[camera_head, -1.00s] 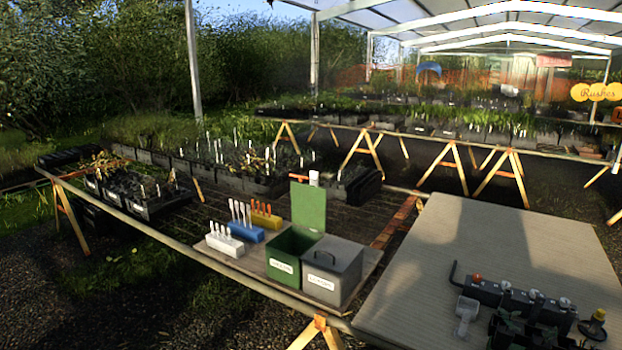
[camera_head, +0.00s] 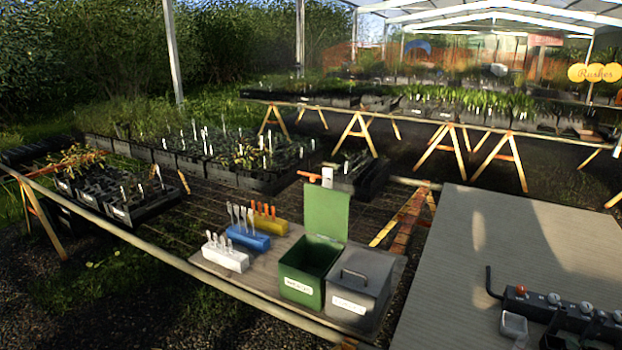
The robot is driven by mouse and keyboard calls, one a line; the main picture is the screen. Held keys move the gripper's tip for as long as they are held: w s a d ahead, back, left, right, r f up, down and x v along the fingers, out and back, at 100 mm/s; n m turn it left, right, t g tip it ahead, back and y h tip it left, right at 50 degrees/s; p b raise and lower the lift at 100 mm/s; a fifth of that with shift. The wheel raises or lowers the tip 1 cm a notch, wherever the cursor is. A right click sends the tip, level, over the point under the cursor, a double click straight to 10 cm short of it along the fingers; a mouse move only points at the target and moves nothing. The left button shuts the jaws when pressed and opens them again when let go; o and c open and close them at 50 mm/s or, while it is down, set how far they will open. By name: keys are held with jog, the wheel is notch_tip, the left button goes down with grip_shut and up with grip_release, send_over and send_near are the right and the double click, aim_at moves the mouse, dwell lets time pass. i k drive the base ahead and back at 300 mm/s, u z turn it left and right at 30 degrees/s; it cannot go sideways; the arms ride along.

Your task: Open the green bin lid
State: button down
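The green bin (camera_head: 301,283) stands on a board on the slatted bench, with a white label on its front. Its green lid (camera_head: 326,213) stands upright at the back, so the bin is open and its dark inside shows. A grey bin (camera_head: 357,303) with a shut lid and a handle stands against its right side. My gripper is not in view.
White (camera_head: 225,256), blue (camera_head: 247,237) and yellow (camera_head: 268,223) blocks holding upright tools or tubes stand left of the bins. A grey table (camera_head: 500,240) at the right has a black rack (camera_head: 565,310) near its front. Seedling trays (camera_head: 118,195) fill the bench's far left.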

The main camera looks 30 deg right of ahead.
aim_at(325, 210)
jog(key=u, duration=0.15)
jog(key=i, duration=0.65)
jog(key=u, duration=0.65)
jog(key=i, duration=0.45)
jog(key=u, duration=0.25)
